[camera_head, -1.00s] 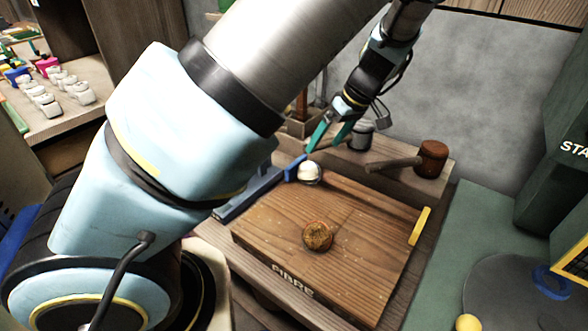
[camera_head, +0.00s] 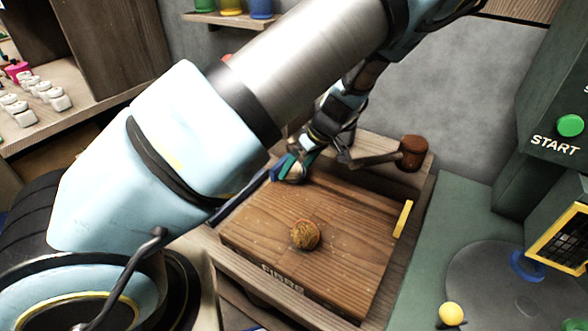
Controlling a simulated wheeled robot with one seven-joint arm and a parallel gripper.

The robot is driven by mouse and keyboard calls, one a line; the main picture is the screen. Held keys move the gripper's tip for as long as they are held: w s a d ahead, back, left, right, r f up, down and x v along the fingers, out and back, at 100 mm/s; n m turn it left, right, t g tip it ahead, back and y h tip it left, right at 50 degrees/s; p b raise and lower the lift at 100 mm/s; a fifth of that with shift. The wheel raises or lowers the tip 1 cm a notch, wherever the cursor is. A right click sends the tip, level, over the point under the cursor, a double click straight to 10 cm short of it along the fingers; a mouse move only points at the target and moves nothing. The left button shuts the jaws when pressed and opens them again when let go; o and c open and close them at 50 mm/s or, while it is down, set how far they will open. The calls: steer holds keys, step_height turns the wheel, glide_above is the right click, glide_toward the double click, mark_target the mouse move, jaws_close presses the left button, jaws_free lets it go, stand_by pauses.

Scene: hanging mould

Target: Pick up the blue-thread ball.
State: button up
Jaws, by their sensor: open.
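The jaws are open. A brown, fibrous ball (camera_head: 305,235) lies in the middle of the board, apart from my gripper.
A wooden mallet (camera_head: 408,153) lies on the ledge behind the board. A yellow strip (camera_head: 403,219) is on the board's right edge. A dark green START machine (camera_head: 545,150) and a yellow ball (camera_head: 451,314) are at the right. My arm crosses the left and top.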

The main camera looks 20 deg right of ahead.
steer(key=shift+f, duration=0.25)
steer(key=c, duration=1.5)
steer(key=shift+o, duration=0.2)
steer(key=shift+w+r, duration=0.1)
steer(key=shift+r, duration=0.1)
